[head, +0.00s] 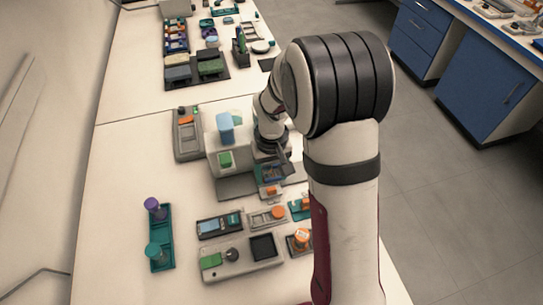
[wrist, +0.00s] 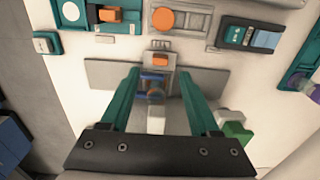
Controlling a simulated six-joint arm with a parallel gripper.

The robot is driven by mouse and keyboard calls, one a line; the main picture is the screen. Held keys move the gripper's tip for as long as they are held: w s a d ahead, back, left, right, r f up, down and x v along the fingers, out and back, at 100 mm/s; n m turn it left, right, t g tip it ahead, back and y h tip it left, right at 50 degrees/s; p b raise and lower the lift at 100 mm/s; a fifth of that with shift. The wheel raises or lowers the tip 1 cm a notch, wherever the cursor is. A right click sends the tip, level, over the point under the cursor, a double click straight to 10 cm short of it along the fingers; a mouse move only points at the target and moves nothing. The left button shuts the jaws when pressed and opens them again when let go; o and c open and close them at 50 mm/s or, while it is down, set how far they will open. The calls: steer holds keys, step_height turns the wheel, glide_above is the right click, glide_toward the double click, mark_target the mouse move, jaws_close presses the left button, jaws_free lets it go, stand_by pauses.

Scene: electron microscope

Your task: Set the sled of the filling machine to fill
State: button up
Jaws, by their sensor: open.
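The filling machine is a white box (head: 212,148) with a blue vessel (head: 225,126) on top and a green block (head: 225,159) on its front. What looks like its sled, a pale slide with an orange block (wrist: 161,58), lies on a grey plate (wrist: 108,74); the orange block also shows in the head view (head: 270,190). My gripper (wrist: 158,74) is open, its two teal fingers on either side of the slide and a small dark-blue part (wrist: 152,84). I cannot tell whether the fingers touch anything. In the head view my arm partly hides this spot.
A teal rack (head: 160,240) with purple-capped and teal-capped items stands at left. A dark handheld device (head: 220,225), an orange-disc tray (head: 268,216) and a grey instrument (head: 240,262) lie in front of the machine. The table's left strip is bare.

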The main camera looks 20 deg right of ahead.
mark_target(271, 189)
step_height(271, 189, up, 10)
steer(key=shift+f, duration=0.1)
steer(key=s+a+r+m+y, duration=0.1)
steer(key=s+a+r+m, duration=0.1)
steer(key=s, duration=1)
steer(key=s+a+r+m, duration=0.1)
steer(key=s+a+m, duration=0.2)
steer(key=s, duration=0.9)
steer(key=shift+r+m+y, duration=0.3)
steer(key=shift+r+y, duration=0.05)
steer(key=shift+y, duration=0.05)
stand_by(0.6)
